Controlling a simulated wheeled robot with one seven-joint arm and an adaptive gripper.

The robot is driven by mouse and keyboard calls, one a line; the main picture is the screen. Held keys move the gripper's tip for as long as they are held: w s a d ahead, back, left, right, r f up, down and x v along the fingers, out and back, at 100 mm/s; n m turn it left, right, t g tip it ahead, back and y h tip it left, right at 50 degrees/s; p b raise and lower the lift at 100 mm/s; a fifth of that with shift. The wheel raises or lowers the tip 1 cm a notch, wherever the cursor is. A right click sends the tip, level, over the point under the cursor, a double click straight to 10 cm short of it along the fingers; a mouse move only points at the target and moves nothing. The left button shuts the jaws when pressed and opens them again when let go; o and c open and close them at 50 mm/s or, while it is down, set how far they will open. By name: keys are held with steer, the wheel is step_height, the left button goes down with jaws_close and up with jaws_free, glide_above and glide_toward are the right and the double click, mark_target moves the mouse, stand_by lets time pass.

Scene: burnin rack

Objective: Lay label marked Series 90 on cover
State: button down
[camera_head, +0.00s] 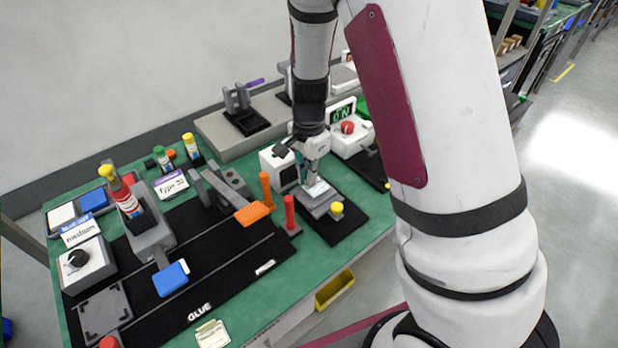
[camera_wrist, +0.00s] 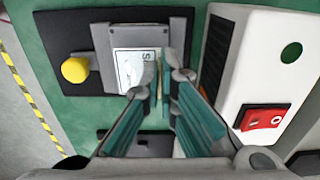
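A pale label (camera_wrist: 135,68) with partly readable print, an "S" showing, lies at the grey block that looks like the cover (camera_wrist: 104,20); it also shows in the head view (camera_head: 317,187). The rest of its print is too small or hidden, so I cannot confirm Series 90. The grey block (camera_head: 322,207) sits on a black mat. My gripper (camera_wrist: 162,88) has its teal fingers close together at the label's right edge, with a narrow tan strip between the tips. I cannot tell whether they grip the label. In the head view my gripper (camera_head: 314,176) is just above the block.
A yellow knob (camera_head: 337,209) stands beside the grey block. A white box with a red switch (camera_wrist: 264,118) is close to the right of my fingers in the wrist view. Red (camera_head: 290,213) and orange (camera_head: 265,188) posts stand left of the mat.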

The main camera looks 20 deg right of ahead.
steer(key=shift+f, duration=0.7)
steer(key=shift+f, duration=0.1)
steer(key=c, duration=1.8)
jaws_free()
step_height(320, 180, up, 12)
steer(key=p, duration=0.1)
steer(key=s+r+n+t+y, duration=0.1)
steer(key=s+r+n+t, duration=0.1)
steer(key=s+r+n, duration=0.85)
steer(key=s+r+n+t, duration=0.1)
steer(key=s+r+n, duration=0.1)
steer(key=s, duration=0.5)
steer(key=s+r+n+h, duration=0.1)
steer(key=s+r+n, duration=0.1)
steer(key=s, duration=0.5)
steer(key=shift+s+d+r+t, duration=0.2)
steer(key=shift+s+r+t, duration=0.05)
steer(key=shift+s+t, duration=0.15)
steer(key=shift+r, duration=0.1)
